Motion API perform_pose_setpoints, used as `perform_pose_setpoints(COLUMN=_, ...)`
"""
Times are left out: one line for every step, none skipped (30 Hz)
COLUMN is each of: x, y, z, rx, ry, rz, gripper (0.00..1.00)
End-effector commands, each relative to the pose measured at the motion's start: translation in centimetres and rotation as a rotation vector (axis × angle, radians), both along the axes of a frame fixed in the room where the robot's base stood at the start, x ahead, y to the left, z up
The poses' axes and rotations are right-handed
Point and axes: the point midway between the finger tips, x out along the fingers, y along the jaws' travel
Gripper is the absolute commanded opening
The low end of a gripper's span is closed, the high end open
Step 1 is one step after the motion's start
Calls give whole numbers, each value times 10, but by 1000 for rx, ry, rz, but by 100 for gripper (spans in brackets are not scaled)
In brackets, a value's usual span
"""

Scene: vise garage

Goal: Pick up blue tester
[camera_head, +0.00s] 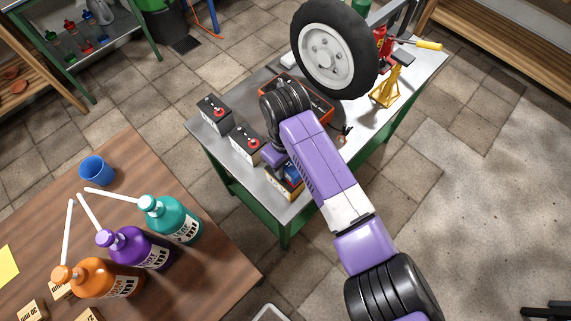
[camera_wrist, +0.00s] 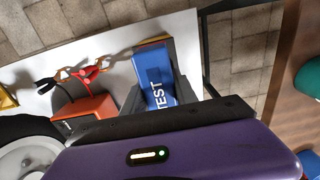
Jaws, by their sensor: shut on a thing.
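The blue tester (camera_wrist: 155,75), a blue block with white "TEST" lettering, shows in the wrist view between the dark fingers of my gripper (camera_wrist: 158,88). The fingers are shut on its sides. In the head view a small part of the blue tester (camera_head: 292,174) shows beside my purple arm, over the near end of the grey-topped workbench (camera_head: 297,207). My arm hides most of the gripper there. I cannot tell whether the tester touches the bench or is raised.
Two batteries (camera_head: 213,113) (camera_head: 247,145) stand left of my arm. Red and black clamps (camera_wrist: 85,75) lie near the tester.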

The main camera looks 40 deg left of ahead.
Motion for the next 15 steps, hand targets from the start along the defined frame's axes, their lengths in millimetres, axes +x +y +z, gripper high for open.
perform_pose_setpoints(x=1, y=1, z=4, rx=3, ry=-1, rz=0, gripper=0)
perform_pose_setpoints(x=1, y=1, z=6, rx=3, ry=-1, rz=0, gripper=0)
perform_pose_setpoints(x=1, y=1, z=10, rx=2, ry=-1, rz=0, gripper=0)
perform_pose_setpoints(x=1, y=1, z=14, rx=3, ry=-1, rz=1, gripper=0)
perform_pose_setpoints(x=1, y=1, z=19, rx=4, ry=-2, rz=1, gripper=0)
perform_pose_setpoints(x=1, y=1, z=25, rx=4, ry=-2, rz=1, gripper=0)
perform_pose_setpoints(x=1, y=1, z=31, rx=5, ry=-3, rz=1, gripper=0)
perform_pose_setpoints(x=1, y=1, z=37, rx=5, ry=-2, rz=0, gripper=0)
perform_pose_setpoints(x=1, y=1, z=46, rx=6, ry=-3, rz=1, gripper=0)
perform_pose_setpoints(x=1, y=1, z=54, rx=6, ry=-3, rz=1, gripper=0)
perform_pose_setpoints(x=1, y=1, z=62, rx=6, ry=-3, rz=1, gripper=0)
perform_pose_setpoints(x=1, y=1, z=73, rx=6, ry=-3, rz=0, gripper=0)
perform_pose_setpoints(x=1, y=2, z=82, rx=6, ry=-4, rz=1, gripper=0)
perform_pose_setpoints(x=1, y=1, z=90, rx=6, ry=-5, rz=2, gripper=0)
perform_pose_setpoints(x=1, y=2, z=102, rx=6, ry=-5, rz=2, gripper=0)
